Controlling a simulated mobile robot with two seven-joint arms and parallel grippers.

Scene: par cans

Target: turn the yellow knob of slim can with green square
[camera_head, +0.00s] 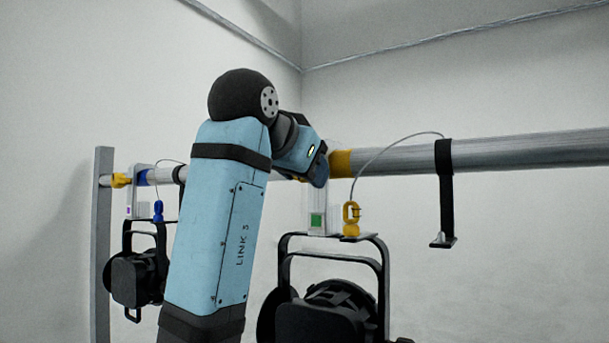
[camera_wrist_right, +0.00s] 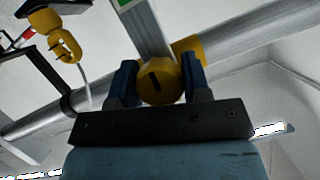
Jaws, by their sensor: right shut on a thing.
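The black can (camera_head: 335,312) hangs by its bracket (camera_head: 380,262) under a pale upright clamp. A green square (camera_head: 317,221) marks the clamp's lower part. In the right wrist view, the yellow knob (camera_wrist_right: 160,82) is round with a dark slot and sits between the two blue fingers of my right gripper (camera_wrist_right: 158,84). That gripper is shut on the knob. A bit of green shows at the top of the wrist view. My left gripper is not in view.
A metal pipe (camera_head: 480,155) runs across, with a yellow band (camera_head: 341,163). A yellow safety hook (camera_head: 351,215) on a cable and a black hanging strap (camera_head: 444,190) are to the right. Another can (camera_head: 135,275) with a purple square and blue hook (camera_head: 158,211) hangs at left.

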